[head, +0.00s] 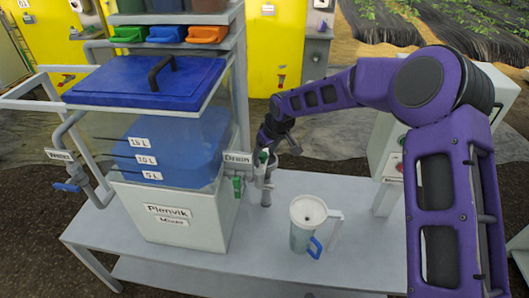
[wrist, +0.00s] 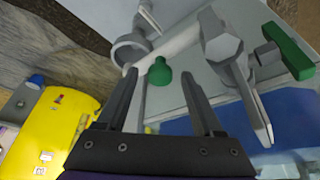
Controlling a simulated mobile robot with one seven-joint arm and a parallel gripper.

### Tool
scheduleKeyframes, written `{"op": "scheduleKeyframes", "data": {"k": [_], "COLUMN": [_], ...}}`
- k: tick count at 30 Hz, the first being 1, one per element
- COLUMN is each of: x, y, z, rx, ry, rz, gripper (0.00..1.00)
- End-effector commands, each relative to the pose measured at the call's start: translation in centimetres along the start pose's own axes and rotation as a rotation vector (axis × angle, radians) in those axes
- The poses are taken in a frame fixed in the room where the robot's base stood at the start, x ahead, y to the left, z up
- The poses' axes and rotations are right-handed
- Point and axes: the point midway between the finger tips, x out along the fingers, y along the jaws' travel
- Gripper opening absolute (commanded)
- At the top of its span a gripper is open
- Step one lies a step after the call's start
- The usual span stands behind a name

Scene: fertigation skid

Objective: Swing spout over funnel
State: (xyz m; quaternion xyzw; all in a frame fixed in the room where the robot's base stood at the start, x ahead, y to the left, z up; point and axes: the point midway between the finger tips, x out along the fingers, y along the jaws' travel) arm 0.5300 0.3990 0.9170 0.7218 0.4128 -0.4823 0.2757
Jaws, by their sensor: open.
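The grey drain spout (head: 266,194) hangs at the right side of the tank, by the "Drain" label (head: 237,158), with its lower end left of the jug. The white funnel (head: 309,209) sits on top of a jug (head: 301,240) on the bench.
A green valve handle (head: 237,187) is on the tank's front right. The mixer tank (head: 165,215) with blue lid (head: 140,82) fills the left of the bench (head: 360,265). A grey control box (head: 390,150) stands at the right. The bench front right is clear.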

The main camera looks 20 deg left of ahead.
Motion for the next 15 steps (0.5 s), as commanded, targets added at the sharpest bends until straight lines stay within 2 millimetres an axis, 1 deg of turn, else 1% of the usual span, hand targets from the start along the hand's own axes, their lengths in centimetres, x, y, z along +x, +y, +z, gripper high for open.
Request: {"op": "scheduleKeyframes", "data": {"k": [2, 3, 5, 6, 8, 9, 13, 15], "x": [-0.02, -0.02, -0.03, -0.03, -0.04, -0.04, -0.05, -0.05], "y": [0.01, 0.01, 0.01, 0.02, 0.02, 0.02, 0.02, 0.02], "z": [0.00, 0.00, 0.00, 0.00, 0.00, 0.00, 0.00, 0.00], "rx": [0.000, 0.000, 0.000, 0.000, 0.000, 0.000, 0.000, 0.000], "ry": [0.000, 0.000, 0.000, 0.000, 0.000, 0.000, 0.000, 0.000], "rz": [0.000, 0.000, 0.000, 0.000, 0.000, 0.000, 0.000, 0.000], "gripper": [0.68, 0.61, 0.50, 0.43, 0.32, 0.25, 0.02, 0.00]}}
